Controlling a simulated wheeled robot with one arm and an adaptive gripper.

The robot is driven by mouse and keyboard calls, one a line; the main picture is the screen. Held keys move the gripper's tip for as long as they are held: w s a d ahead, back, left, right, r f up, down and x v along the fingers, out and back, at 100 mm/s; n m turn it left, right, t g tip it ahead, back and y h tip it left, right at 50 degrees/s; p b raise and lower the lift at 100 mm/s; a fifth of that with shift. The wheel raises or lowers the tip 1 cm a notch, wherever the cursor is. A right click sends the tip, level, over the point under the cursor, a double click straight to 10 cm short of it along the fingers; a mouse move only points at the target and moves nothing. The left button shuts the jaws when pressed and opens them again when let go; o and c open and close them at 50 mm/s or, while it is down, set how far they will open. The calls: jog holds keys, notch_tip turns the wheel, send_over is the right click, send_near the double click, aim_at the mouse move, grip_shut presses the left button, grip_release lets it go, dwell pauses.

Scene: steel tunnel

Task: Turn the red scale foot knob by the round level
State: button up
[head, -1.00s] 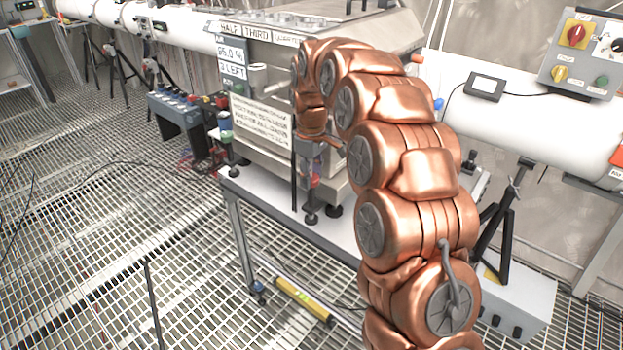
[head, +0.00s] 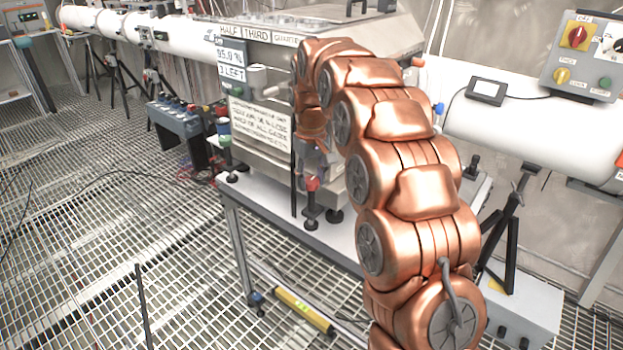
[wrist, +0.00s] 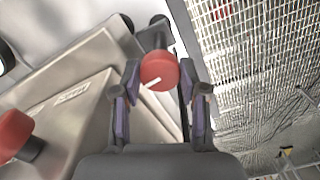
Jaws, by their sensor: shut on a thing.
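The red scale foot knob (wrist: 159,70), with a white line on its top, sits between the fingertips in the wrist view. My gripper (wrist: 160,84) is shut on it, one finger on each side. In the head view the red knob (head: 312,184) tops a dark foot at the front corner of the steel box, under my gripper (head: 313,168), which is partly hidden by my copper arm. I cannot make out the round level clearly in either view.
A second red knob (wrist: 14,132) is at the left of the wrist view. The steel box (head: 262,85) stands on a light table (head: 275,209). Open grating floor (head: 90,250) is at the left.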

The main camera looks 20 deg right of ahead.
jog(key=o, duration=1.1)
jog(key=shift+o, duration=0.2)
jog(key=shift+r, duration=0.1)
jog(key=shift+r, duration=3.65)
